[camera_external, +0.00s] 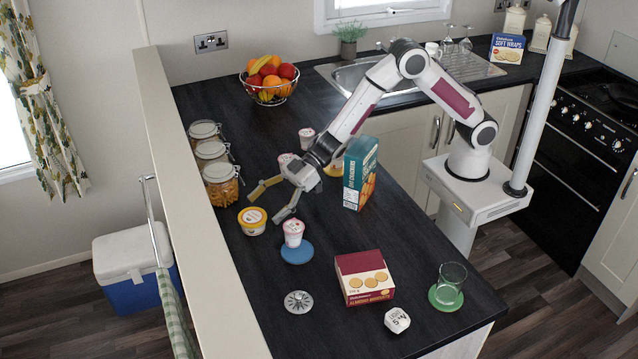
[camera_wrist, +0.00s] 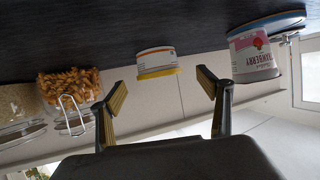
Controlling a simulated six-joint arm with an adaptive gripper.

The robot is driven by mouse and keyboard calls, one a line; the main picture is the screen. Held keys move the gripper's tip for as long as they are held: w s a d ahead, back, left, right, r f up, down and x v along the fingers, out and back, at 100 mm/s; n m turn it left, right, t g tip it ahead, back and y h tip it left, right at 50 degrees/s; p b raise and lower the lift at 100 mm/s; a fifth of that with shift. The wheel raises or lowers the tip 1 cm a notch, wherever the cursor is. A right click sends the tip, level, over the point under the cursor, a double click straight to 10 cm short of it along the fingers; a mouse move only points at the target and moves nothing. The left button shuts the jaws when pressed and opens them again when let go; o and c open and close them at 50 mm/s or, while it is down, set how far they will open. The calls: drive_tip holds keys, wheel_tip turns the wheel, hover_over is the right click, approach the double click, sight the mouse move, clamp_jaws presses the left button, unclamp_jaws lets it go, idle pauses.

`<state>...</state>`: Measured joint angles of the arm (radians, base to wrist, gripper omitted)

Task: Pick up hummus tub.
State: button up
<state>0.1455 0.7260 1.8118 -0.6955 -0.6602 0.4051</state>
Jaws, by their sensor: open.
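The hummus tub (camera_external: 252,221), a small white round tub with a yellow lid, stands on the dark worktop near its left edge. My gripper (camera_external: 266,204) is open, with its fingers apart and pointing left toward the tub, a short way from it. In the wrist view the tub (camera_wrist: 156,61) appears upside down, ahead of and between the two open fingertips (camera_wrist: 161,88). Nothing is between the fingers, and no contact with the tub shows.
A strawberry yogurt pot (camera_external: 293,233) stands on a blue coaster (camera_external: 297,253), close by my gripper. Glass jars (camera_external: 220,184) line the left edge behind the tub. A teal box (camera_external: 360,173) stands right of my gripper.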

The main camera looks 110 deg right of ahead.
sight(258, 213)
drive_tip(key=shift+x, duration=2.6)
drive_tip(key=shift+d, duration=0.1)
drive_tip(key=c, duration=1.3)
